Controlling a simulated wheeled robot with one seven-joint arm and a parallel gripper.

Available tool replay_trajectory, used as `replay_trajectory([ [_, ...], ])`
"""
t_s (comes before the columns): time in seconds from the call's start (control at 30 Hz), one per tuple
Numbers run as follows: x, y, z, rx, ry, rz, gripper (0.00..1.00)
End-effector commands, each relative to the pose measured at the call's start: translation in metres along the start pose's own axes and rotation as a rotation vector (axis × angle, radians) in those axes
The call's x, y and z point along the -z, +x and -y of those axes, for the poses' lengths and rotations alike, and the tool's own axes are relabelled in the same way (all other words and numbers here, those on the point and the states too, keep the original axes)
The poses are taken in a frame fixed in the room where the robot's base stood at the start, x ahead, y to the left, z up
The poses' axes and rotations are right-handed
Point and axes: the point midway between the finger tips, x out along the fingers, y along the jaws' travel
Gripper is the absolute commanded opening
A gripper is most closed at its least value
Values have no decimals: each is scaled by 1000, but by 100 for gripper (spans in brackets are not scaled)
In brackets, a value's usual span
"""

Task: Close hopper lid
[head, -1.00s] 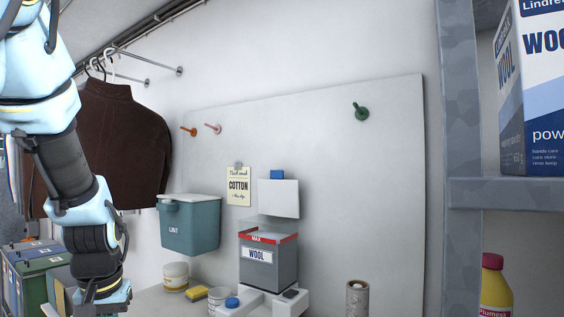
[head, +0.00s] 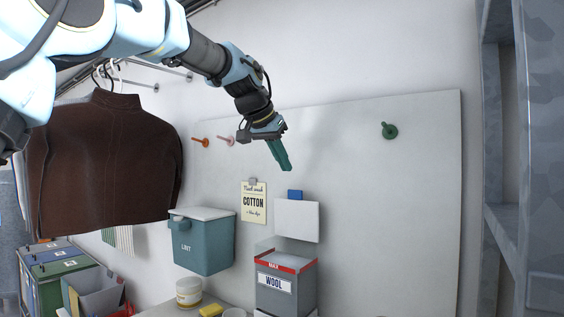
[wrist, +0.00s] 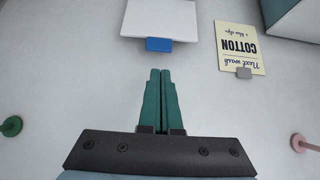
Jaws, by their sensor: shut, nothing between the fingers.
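The hopper (head: 286,290) is a grey box labelled WOOL, with a clear upper part and a red MAX band, against the wall board. Its white square lid (head: 297,222) stands upright above it, open, with a blue tab (head: 295,195) on its top edge. The wrist view shows the lid (wrist: 160,18) and blue tab (wrist: 158,45) upside down, just beyond my fingertips. My gripper (head: 286,168) is shut and empty, its green fingers pointing down above the lid. In the wrist view the fingers (wrist: 161,72) are pressed together, with no contact visible.
A teal LINT bin (head: 205,246) hangs left of the hopper. A COTTON note (head: 253,202) is clipped beside the lid. Pegs, including a green one (head: 389,130), stick out of the board (head: 400,220). A brown jacket (head: 105,160) hangs left; a grey shelf frame (head: 498,150) stands right.

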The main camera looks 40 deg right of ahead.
Motion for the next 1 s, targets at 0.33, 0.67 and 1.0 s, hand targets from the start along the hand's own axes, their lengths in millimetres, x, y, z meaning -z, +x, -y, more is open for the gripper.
replay_trajectory([
  [0.33, 1, 58, 0, 0, -1, 3, 0],
  [0.67, 0, 75, 1, 2, -2, 0, 0],
  [1.0, -2, 75, 1, 2, -2, -5, 0],
])
